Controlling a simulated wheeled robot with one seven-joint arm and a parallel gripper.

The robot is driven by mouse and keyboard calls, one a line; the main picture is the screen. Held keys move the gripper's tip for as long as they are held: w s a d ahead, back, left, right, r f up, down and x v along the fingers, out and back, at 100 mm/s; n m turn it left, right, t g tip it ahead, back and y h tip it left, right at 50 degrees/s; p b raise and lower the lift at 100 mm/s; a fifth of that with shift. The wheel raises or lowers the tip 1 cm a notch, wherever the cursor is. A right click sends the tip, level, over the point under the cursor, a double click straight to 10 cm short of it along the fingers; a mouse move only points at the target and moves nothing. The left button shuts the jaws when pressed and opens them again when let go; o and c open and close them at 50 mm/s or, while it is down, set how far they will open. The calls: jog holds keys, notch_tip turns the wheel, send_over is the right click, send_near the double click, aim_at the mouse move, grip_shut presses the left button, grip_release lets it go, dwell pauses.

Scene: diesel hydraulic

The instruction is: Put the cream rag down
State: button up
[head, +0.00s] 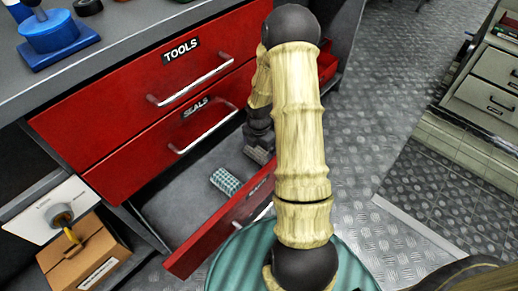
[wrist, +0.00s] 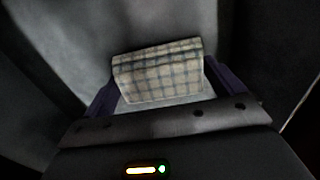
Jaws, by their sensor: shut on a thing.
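In the wrist view my gripper (wrist: 160,92) is shut on a cream rag with a grey check (wrist: 158,72), folded into a flat block between purple fingers. Beyond it is a plain grey surface; whether the rag touches it I cannot tell. In the head view my gripper (head: 259,146) points down over the right end of an open bottom drawer (head: 180,205), partly behind my arm. The rag is too dark and small there to make out clearly.
A teal checked roll or folded cloth (head: 226,181) lies in the drawer, left of my gripper. The TOOLS drawer (head: 170,75) and SEALS drawer (head: 160,140) above are shut. A cardboard box (head: 84,254) stands at the left. The drawer's left part is bare.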

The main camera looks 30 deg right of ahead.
aim_at(259, 148)
jog(key=shift+f, duration=0.15)
jog(key=o, duration=0.6)
jog(key=shift+f+b, duration=0.2)
jog(key=shift+b, duration=0.6)
notch_tip(259, 148, up, 18)
jog(key=p, duration=1)
jog(key=shift+w+f, duration=0.1)
jog(key=shift+f, duration=0.05)
